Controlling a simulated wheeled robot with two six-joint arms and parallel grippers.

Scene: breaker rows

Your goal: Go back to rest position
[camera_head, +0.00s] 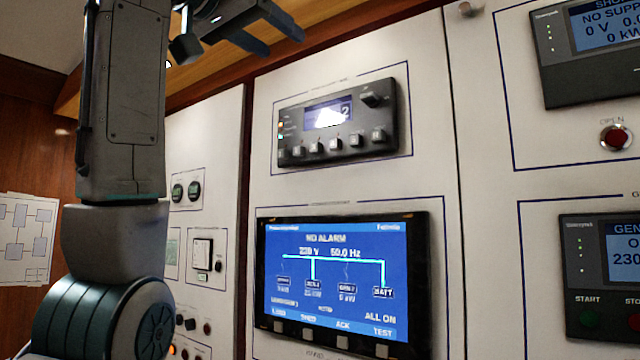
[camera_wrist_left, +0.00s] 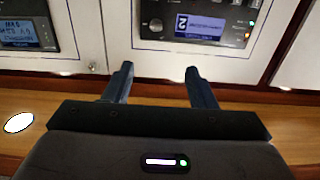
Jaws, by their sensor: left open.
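My left arm rises on the left side of the head view. My left gripper (camera_head: 278,42) is at the top of that view, above the dark control unit (camera_head: 338,122) with a small display and a row of buttons. In the left wrist view, my left gripper (camera_wrist_left: 160,72) has its two fingers apart with nothing between them. The same control unit shows upside down beyond the fingertips (camera_wrist_left: 196,22), apart from them. My right gripper is in neither view.
A large blue screen (camera_head: 338,268) reading "NO ALARM" sits below the control unit. Generator panels (camera_head: 605,270) and a red button (camera_head: 615,137) are at the right. A wooden ledge (camera_wrist_left: 290,118) runs beneath the fingers in the wrist view. Paper diagrams (camera_head: 28,240) hang at far left.

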